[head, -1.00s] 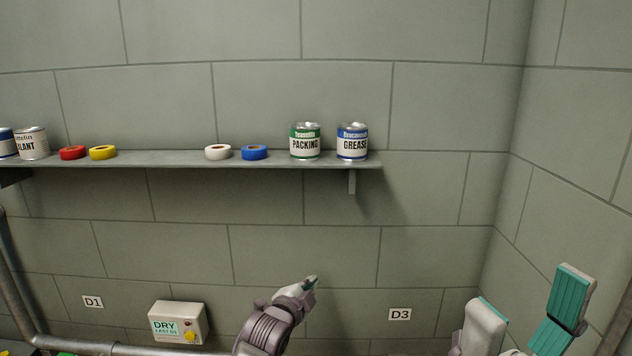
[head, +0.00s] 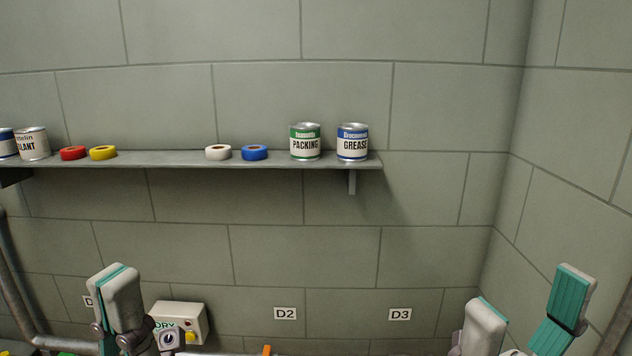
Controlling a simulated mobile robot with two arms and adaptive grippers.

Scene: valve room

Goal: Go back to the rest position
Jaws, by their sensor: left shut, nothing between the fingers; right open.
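My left gripper (head: 115,282) stands upright at the lower left of the head view. Its fingers are pressed together with a thin teal line between them, and it is empty. It partly covers the D1 label and the left side of the DRY box. My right gripper (head: 529,300) is at the lower right, with its teal-padded fingers wide apart and nothing between them.
A wall shelf (head: 270,160) holds several tape rolls, a PACKING can (head: 305,143), a GREASE can (head: 352,143) and cans at the left. Below are the DRY box (head: 190,318), D2 label (head: 285,314), D3 label (head: 400,314) and a pipe (head: 12,285).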

